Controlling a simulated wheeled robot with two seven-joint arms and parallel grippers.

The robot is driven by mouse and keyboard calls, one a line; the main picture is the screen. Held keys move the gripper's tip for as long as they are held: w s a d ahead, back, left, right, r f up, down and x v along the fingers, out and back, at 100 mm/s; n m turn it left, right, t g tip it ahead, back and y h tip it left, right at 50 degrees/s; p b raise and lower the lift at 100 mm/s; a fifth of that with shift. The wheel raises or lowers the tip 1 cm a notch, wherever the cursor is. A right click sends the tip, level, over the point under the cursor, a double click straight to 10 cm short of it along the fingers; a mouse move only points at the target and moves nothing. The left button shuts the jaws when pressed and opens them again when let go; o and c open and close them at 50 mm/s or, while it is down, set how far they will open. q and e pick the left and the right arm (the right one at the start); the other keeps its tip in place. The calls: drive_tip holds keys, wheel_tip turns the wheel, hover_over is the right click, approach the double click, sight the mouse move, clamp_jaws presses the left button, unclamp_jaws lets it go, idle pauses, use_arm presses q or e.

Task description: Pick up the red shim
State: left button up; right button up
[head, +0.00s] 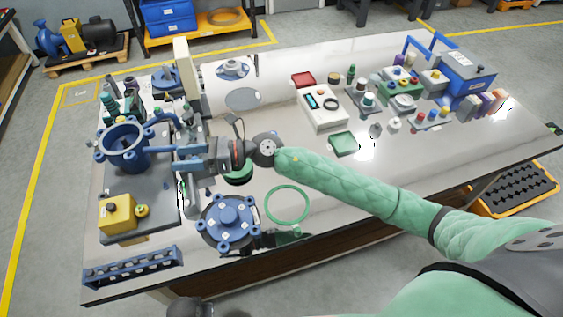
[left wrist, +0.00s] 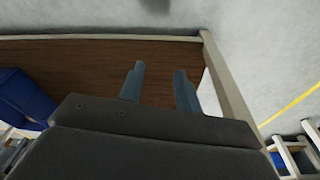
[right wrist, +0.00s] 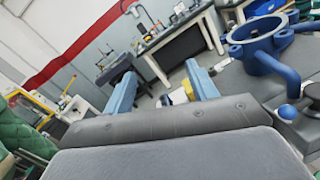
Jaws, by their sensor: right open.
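A flat red square piece (head: 303,79) lies at the back middle of the table, behind the white meter box. It is too small to tell whether it is the red shim or a shallow tray. My right gripper (head: 178,160) is far to its left and nearer the front, beside the blue flanged cylinder (head: 124,147). Its fingers also show in the right wrist view (right wrist: 162,82), apart and with nothing between them. My left gripper (left wrist: 158,72) shows in the left wrist view, fingers apart and empty, facing a brown wooden panel. The red piece is not seen in either wrist view.
A blue flange cover (head: 229,220), a green ring (head: 287,204) and a blue rack (head: 133,266) lie near the front left. The white meter box (head: 323,108) and a green square piece (head: 343,143) are mid-table. Several small parts crowd the right. The front right tabletop is clear.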

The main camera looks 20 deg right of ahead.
drive_tip(key=w+d+f+n+g+h, duration=0.3)
drive_tip(key=d+f+n+h, duration=0.45)
drive_tip(key=f, duration=0.35)
drive_tip(key=w+d+f+n+h, duration=0.1)
drive_tip(key=w+d+h, duration=0.1)
drive_tip(key=d, duration=0.4)
drive_tip(key=w+d+f+n+h, duration=0.1)
drive_tip(key=w+d+f+h, duration=0.1)
drive_tip(key=d+h, duration=0.3)
drive_tip(key=w+d+f+n+h, duration=0.1)
drive_tip(key=w+d+h, duration=0.3)
drive_tip(key=d, duration=0.5)
drive_tip(key=shift+f+t, duration=0.15)
drive_tip(key=shift+t, duration=0.25)
drive_tip(key=shift+f+p, duration=0.65)
drive_tip(key=shift+f, duration=0.55)
wheel_tip(320, 180, down, 5)
drive_tip(key=p, duration=0.3)
drive_tip(key=shift+w, duration=0.15)
use_arm(q)
drive_tip(key=s+a+f, duration=0.1)
drive_tip(key=s+f, duration=0.2)
drive_tip(key=f, duration=0.8)
drive_tip(key=s+a+f, duration=0.1)
drive_tip(key=s+f, duration=0.3)
drive_tip(key=f, duration=0.7)
drive_tip(key=shift+f, duration=0.25)
use_arm(e)
drive_tip(key=shift+f, duration=0.1)
